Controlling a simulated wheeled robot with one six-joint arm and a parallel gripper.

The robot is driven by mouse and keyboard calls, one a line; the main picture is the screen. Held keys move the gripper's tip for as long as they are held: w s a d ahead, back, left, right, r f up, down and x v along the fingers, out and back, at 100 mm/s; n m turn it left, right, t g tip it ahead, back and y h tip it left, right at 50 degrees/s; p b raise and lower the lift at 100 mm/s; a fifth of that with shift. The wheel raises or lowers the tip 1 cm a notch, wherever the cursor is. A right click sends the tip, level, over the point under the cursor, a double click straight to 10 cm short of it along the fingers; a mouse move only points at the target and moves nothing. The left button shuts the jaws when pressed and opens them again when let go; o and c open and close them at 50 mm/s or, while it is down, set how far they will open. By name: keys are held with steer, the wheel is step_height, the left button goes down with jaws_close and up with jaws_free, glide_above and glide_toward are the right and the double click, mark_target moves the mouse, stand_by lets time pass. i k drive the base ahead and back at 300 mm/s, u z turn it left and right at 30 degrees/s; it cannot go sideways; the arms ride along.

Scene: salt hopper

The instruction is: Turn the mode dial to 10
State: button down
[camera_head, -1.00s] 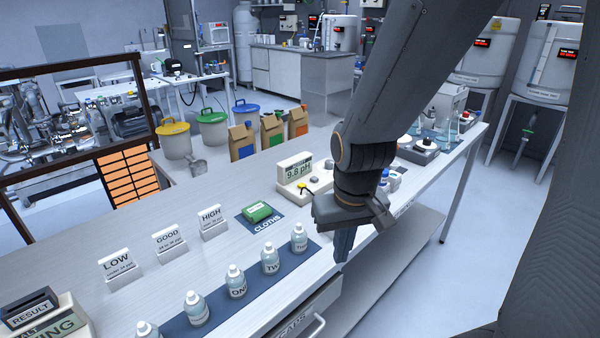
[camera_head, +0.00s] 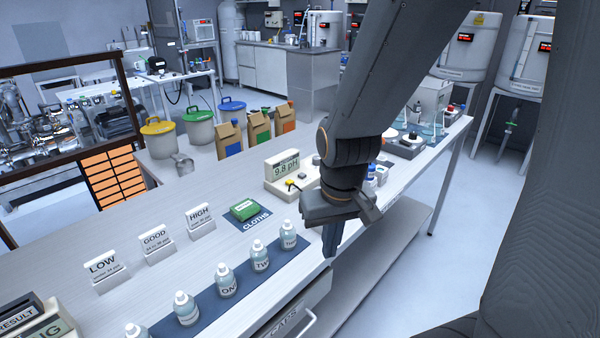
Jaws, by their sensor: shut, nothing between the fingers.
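My gripper (camera_head: 330,240) is shut and empty. It points down at the front edge of the long bench, right of the row of bottles. No dial marked for mode can be made out in this view. A cream pH meter (camera_head: 283,172) reading 9.8 pH stands on the bench, behind and left of my gripper. It has a yellow knob and a grey part on its base, and my arm hides its right side.
Several small bottles (camera_head: 226,285) stand on a dark mat along the bench's front. LOW (camera_head: 104,269), GOOD (camera_head: 157,245) and HIGH (camera_head: 200,220) signs stand behind them. A green cloth pack (camera_head: 244,210) lies near the meter. Floor (camera_head: 440,270) right of the bench is clear.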

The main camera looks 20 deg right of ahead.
mark_target(316, 159)
steer(key=u, duration=2.15)
steer(key=k, duration=1.15)
steer(key=z, duration=1.5)
steer(key=i, duration=1)
